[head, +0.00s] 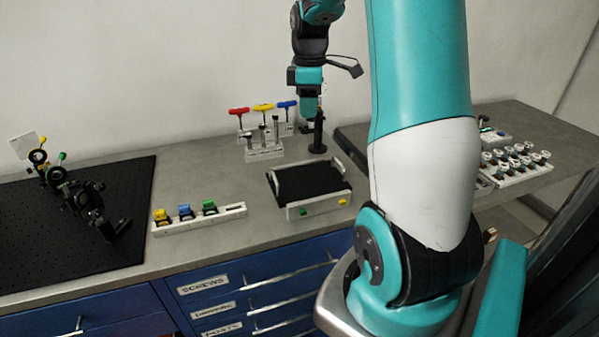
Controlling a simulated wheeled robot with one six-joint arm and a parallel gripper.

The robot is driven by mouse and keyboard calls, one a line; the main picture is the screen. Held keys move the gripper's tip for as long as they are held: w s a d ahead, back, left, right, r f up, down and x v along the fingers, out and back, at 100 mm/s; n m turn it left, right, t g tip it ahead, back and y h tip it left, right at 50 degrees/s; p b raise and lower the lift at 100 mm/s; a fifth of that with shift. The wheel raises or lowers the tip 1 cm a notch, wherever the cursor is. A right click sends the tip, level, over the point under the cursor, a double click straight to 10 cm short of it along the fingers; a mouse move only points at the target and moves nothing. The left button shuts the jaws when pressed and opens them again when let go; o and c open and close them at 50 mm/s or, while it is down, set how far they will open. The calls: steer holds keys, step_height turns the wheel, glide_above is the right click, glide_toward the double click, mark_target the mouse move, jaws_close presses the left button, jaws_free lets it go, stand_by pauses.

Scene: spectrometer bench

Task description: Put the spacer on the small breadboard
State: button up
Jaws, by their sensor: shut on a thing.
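My gripper (309,112) is at the back of the bench, pointing down, above and behind the small breadboard. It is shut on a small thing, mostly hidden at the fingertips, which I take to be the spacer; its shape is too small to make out. The small breadboard (312,181) looks like a black plate with pale side handles and a white front bearing a green and a yellow knob. Its black top looks bare. My gripper is apart from it.
A black post (318,136) stands close beside my gripper. A rack of hex keys (264,152) with red, yellow and blue handles is left of it. A white holder (200,220) with coloured parts lies front left. A large black breadboard (70,240) carries optics. My arm hides the bench right of centre.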

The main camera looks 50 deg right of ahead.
mark_target(307, 180)
step_height(307, 180, down, 19)
steer(key=p, duration=0.3)
steer(key=shift+r+p, duration=0.15)
steer(key=shift+p, duration=0.15)
steer(key=o, duration=0.9)
